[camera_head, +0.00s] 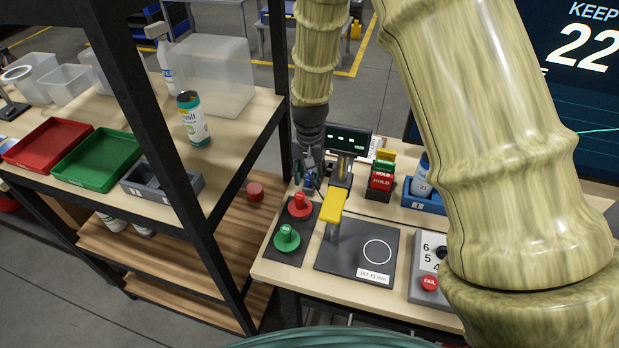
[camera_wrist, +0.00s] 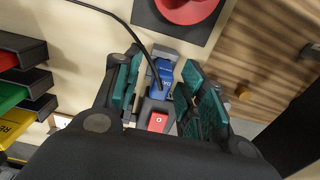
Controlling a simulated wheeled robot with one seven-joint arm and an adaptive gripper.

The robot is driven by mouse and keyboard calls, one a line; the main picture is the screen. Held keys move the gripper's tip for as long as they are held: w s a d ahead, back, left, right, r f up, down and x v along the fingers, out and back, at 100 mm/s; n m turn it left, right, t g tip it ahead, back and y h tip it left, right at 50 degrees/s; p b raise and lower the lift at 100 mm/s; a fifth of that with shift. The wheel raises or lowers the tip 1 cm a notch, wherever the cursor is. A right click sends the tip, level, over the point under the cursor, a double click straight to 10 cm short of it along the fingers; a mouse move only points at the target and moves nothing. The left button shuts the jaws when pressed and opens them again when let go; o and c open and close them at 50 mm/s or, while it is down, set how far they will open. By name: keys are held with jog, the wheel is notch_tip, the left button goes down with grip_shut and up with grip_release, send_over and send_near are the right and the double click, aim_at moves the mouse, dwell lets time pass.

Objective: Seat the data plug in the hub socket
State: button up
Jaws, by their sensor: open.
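The blue data plug (camera_wrist: 161,78) with its black cable lies between the fingers of my gripper (camera_wrist: 163,72) in the wrist view. The teal finger pads stand apart on either side, and the right pad shows a gap to the plug. A grey hub body (camera_wrist: 167,53) shows around the plug, with a red switch (camera_wrist: 158,122) below it. I cannot tell whether the plug sits fully in the socket, because the socket mouth is hidden. In the head view my gripper (camera_head: 311,172) points down at the back left of the bench, with blue parts small beneath it.
Red (camera_head: 299,204) and green (camera_head: 287,237) buttons stand just in front of the gripper. A yellow-topped gauge (camera_head: 334,205) and small display (camera_head: 348,141) are close at right. A black shelf post (camera_head: 160,150) is to the left.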

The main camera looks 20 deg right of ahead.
grip_shut()
jog(key=shift+r, duration=0.1)
dwell(0.3)
notch_tip(320, 180, up, 10)
jog(key=b, duration=0.3)
notch_tip(320, 180, up, 7)
jog(key=p, duration=0.6)
send_over(310, 173)
dwell(1.2)
